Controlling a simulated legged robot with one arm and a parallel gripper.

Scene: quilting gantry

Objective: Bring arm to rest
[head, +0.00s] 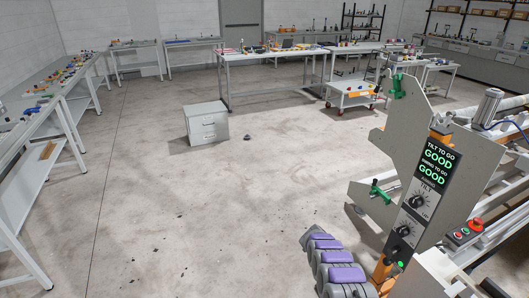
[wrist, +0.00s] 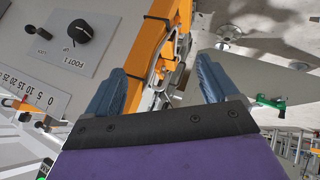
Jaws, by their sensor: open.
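My gripper (wrist: 160,66) is open in the wrist view, with its two blue-grey fingers spread apart. An orange bracket (wrist: 161,40) of the gantry shows between and beyond the fingers; I cannot tell whether they touch it. In the head view my purple and grey arm is at the bottom, right of centre, close to the gantry's grey plate (head: 407,135). The fingers cannot be made out there. The plate's display (head: 436,165) reads GOOD in green on two lines, one for tilt and one for swing.
A red button (head: 475,225) is at the right. A black knob (wrist: 79,32) is near the gripper. The floor left of the gantry is open, with a drawer cabinet (head: 206,123) and workbenches (head: 270,62) farther back.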

